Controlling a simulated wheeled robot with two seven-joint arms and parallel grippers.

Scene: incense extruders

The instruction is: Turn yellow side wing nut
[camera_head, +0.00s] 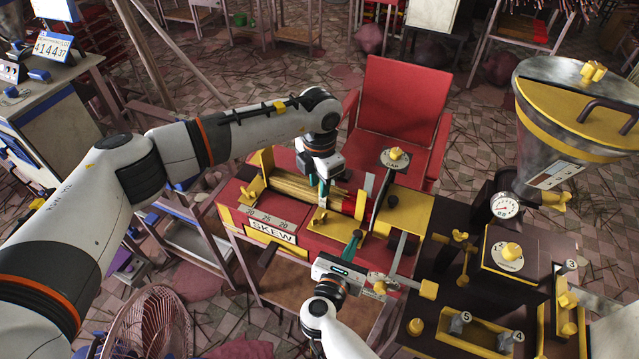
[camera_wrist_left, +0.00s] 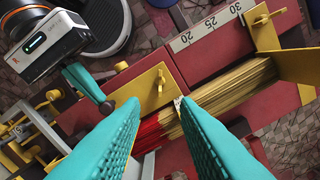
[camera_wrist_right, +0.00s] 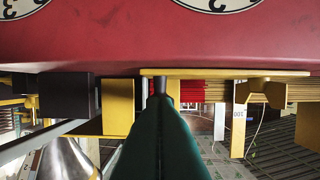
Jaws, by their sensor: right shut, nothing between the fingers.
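A small yellow wing nut (camera_head: 321,216) sits on a yellow plate (camera_wrist_left: 145,92) at the front side of the red skew bed. It shows in the left wrist view (camera_wrist_left: 160,84) and in the right wrist view (camera_wrist_right: 262,93). My right gripper (camera_head: 352,243) is shut and empty, to the right of this wing nut, its tips (camera_wrist_right: 160,100) close to a dark post under the yellow plate; I cannot tell whether they touch. My left gripper (camera_head: 323,188) is open over the bundle of yellow sticks (camera_wrist_left: 235,88), with its fingers (camera_wrist_left: 157,103) apart.
A black and yellow machine (camera_head: 510,250) with other yellow knobs and a gauge (camera_head: 505,206) stands at right. A metal hopper (camera_head: 570,110) rises behind it. A red chair (camera_head: 400,110) is behind the bed.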

